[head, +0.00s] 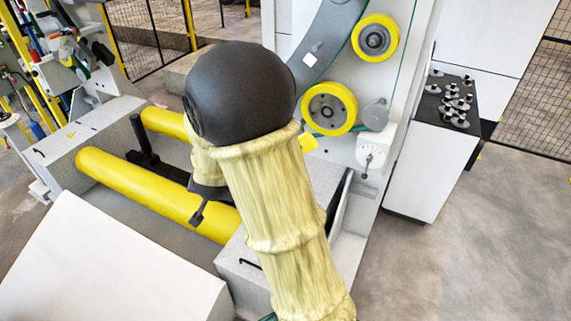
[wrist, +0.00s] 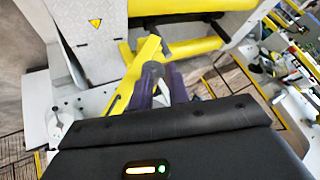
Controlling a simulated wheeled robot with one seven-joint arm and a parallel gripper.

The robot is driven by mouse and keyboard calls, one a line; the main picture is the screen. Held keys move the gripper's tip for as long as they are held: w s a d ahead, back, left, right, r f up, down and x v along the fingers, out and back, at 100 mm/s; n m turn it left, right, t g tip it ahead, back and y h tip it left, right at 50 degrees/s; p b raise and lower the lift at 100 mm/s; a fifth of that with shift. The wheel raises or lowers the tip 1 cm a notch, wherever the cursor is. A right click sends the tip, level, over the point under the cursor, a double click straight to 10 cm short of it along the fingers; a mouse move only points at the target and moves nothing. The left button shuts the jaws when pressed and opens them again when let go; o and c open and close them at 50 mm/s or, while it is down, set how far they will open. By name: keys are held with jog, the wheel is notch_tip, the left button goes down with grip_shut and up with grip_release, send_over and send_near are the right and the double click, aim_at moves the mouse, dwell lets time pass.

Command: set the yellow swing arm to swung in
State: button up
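The yellow swing arm (wrist: 132,78) shows in the wrist view as a flat yellow bar slanting from lower left to upper right, just beyond my gripper. My gripper (wrist: 158,88) has purple fingers, partly hidden behind its dark housing. The fingers are close to the bar and to a grey part (wrist: 153,70) beside it. I cannot tell whether they touch or hold either one. In the head view my arm covers the middle, and I cannot make out the swing arm or my fingertips there.
In the head view, long yellow rollers (head: 150,188) lie at the left. Yellow-rimmed wheels (head: 330,108) sit on the upright machine panel. A grey cabinet (head: 425,170) with small metal parts on top stands at right. Floor is clear at the lower right.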

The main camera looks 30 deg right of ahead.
jog(key=w+d+f+m+t+h+b, duration=0.2)
jog(key=w+d+f+m+h, duration=0.35)
jog(key=w+m, duration=0.2)
jog(key=s+d+f+m+g+h+b, duration=0.3)
jog(key=d+m+g+h, duration=0.2)
jog(key=m+h, duration=0.3)
jog(key=shift+d+f+m+h, duration=0.25)
jog(key=shift+d+m+h, duration=0.15)
jog(key=shift+h, duration=0.75)
jog(key=shift+d, duration=0.1)
jog(key=p+x, duration=0.3)
jog(key=x, duration=1.4)
jog(key=shift+s+d+f, duration=0.1)
jog(key=shift+d, duration=0.05)
